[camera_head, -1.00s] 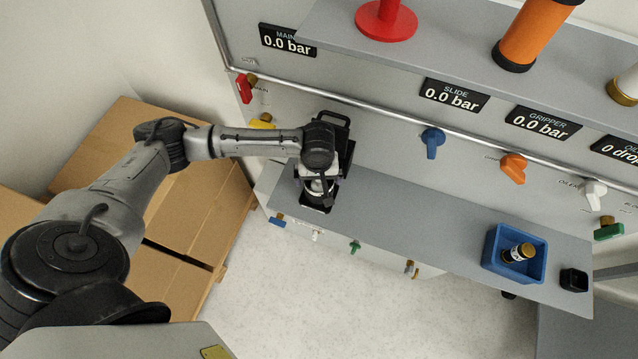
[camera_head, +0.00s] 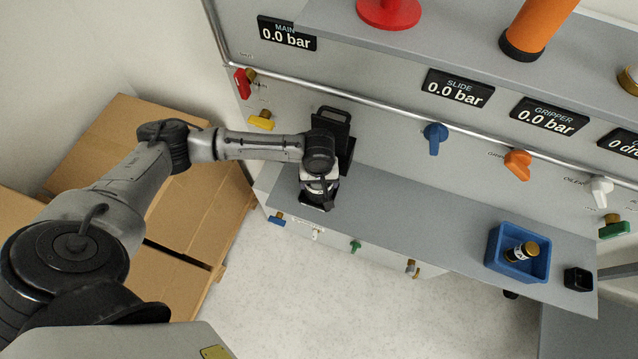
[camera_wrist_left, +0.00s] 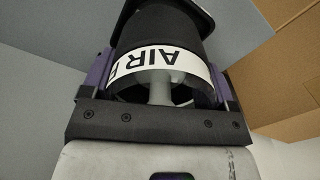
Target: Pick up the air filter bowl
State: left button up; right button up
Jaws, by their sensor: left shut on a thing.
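The air filter bowl (camera_wrist_left: 160,62) is a dark cylinder with a white band reading "AIR F". It fills the upper middle of the left wrist view, between the two purplish fingers of my left gripper (camera_wrist_left: 155,85), which is shut on it. In the head view my left gripper (camera_head: 318,190) is at the left end of the grey shelf, in front of a black upright holder (camera_head: 333,122). The bowl is mostly hidden there by the wrist. I cannot tell whether its bottom touches the shelf. My right gripper is not in view.
The grey shelf (camera_head: 420,228) is clear along its middle. A blue bin (camera_head: 540,262) with a small bottle (camera_head: 522,252) and a black cup (camera_head: 578,279) stand at its right end. Valve knobs and pressure displays line the panel behind. Cardboard boxes (camera_head: 130,130) stand at left.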

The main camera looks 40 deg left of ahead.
pick_arm(q)
jog(key=shift+c, duration=0.5)
